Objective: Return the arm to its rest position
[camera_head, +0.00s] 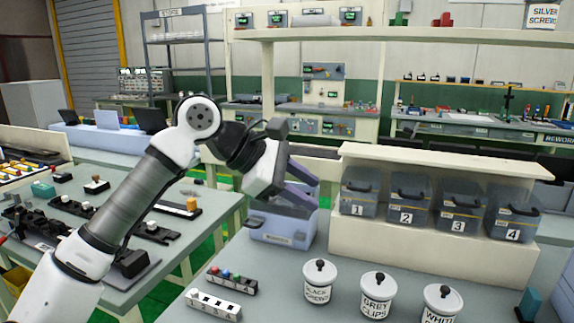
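My arm rises from the lower left and bends at a white joint above the tables. My gripper (304,190) hangs at the middle of the view and points to the right. Its two dark fingers look spread apart, and nothing shows between them. It is in front of the left end of the cream bin shelf, above a light blue box (283,231) on the table, and partly covers that box in the picture. I cannot tell its height above the box.
Numbered clear bins (407,207) stand in the cream shelf (420,255). Lidded white jars (378,296) stand in front. A black strip with coloured pieces (232,281) and a white strip (213,305) lie on the table. The left table (75,187) holds several dark fixtures.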

